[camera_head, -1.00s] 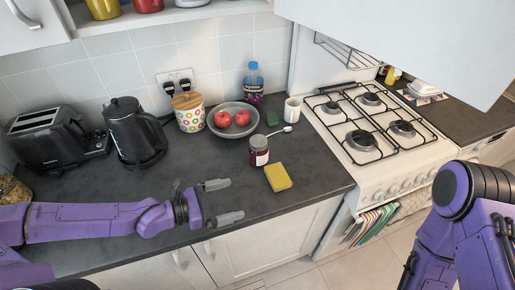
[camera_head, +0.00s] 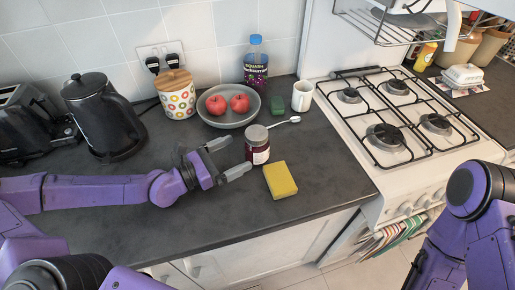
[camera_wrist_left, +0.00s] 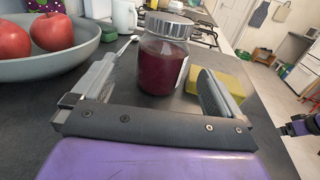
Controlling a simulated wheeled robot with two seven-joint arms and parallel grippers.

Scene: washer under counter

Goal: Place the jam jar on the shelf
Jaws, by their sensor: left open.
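The jam jar (camera_head: 257,150) stands upright on the dark counter, with a silver lid, dark red contents and a white label. My left gripper (camera_head: 226,158) is open and low over the counter, just left of the jar, with its fingers pointing at it. In the left wrist view the jar (camera_wrist_left: 164,62) stands ahead, between the lines of the two fingers, and nothing is held. Whether a finger touches it, I cannot tell. The shelf with coloured mugs from the earlier head view is out of frame now.
A yellow sponge (camera_head: 281,181) lies right of the jar, near the counter edge. Behind are a grey bowl (camera_head: 230,118) with red apples, a spoon (camera_head: 284,122), a white mug (camera_head: 302,96) and a bottle (camera_head: 256,65). A stove (camera_head: 388,121) stands right; a wire rack (camera_head: 385,30) hangs above.

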